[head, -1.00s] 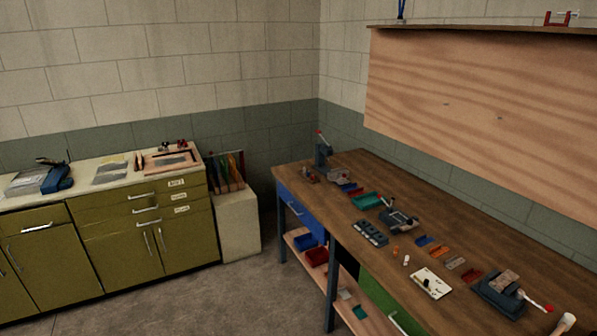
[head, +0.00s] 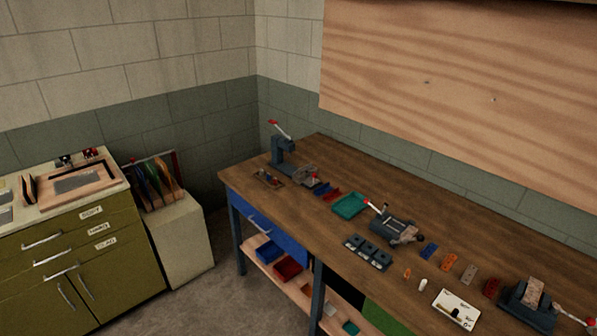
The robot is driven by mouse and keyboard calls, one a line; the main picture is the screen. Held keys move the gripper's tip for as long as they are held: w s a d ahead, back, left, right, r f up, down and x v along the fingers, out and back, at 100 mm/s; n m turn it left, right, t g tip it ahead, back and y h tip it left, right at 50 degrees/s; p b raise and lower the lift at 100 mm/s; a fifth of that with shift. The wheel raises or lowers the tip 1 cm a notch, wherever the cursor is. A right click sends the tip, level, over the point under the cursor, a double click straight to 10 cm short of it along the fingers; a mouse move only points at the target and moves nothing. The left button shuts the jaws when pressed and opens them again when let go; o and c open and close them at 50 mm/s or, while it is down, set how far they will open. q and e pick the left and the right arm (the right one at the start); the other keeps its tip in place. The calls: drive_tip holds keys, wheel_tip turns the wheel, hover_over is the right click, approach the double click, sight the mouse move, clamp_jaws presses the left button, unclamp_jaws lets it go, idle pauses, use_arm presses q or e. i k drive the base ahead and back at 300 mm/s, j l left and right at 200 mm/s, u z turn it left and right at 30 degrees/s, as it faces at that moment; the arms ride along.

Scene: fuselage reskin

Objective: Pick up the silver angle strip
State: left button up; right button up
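I cannot pick out a silver angle strip for certain in the head view. A flat grey piece (head: 75,182) lies in a wood-framed tray (head: 52,200) on the olive cabinet at the left, but its shape is too small to tell. A small grey piece (head: 469,274) lies on the wooden workbench (head: 300,215) in a row with blue, orange and red pieces. Neither of my grippers is in view.
The bench carries a lever press (head: 284,152), a teal tray (head: 350,206), a clamp fixture (head: 394,229), a dark block (head: 368,252), a white board (head: 456,309) and a vise (head: 527,304). The olive cabinet (head: 90,260) stands left; grey floor (head: 215,290) shows between.

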sight(300, 172)
drive_tip(key=i+j, duration=0.1)
drive_tip(key=z, duration=0.6)
drive_tip(key=i+j+z, duration=0.2)
drive_tip(key=j+z, duration=0.25)
drive_tip(key=i+j+z, duration=0.1)
drive_tip(key=j+z, duration=0.35)
drive_tip(key=j, duration=0.15)
drive_tip(key=j+z, duration=0.45)
drive_tip(key=i+j, duration=0.05)
drive_tip(key=j, duration=0.1)
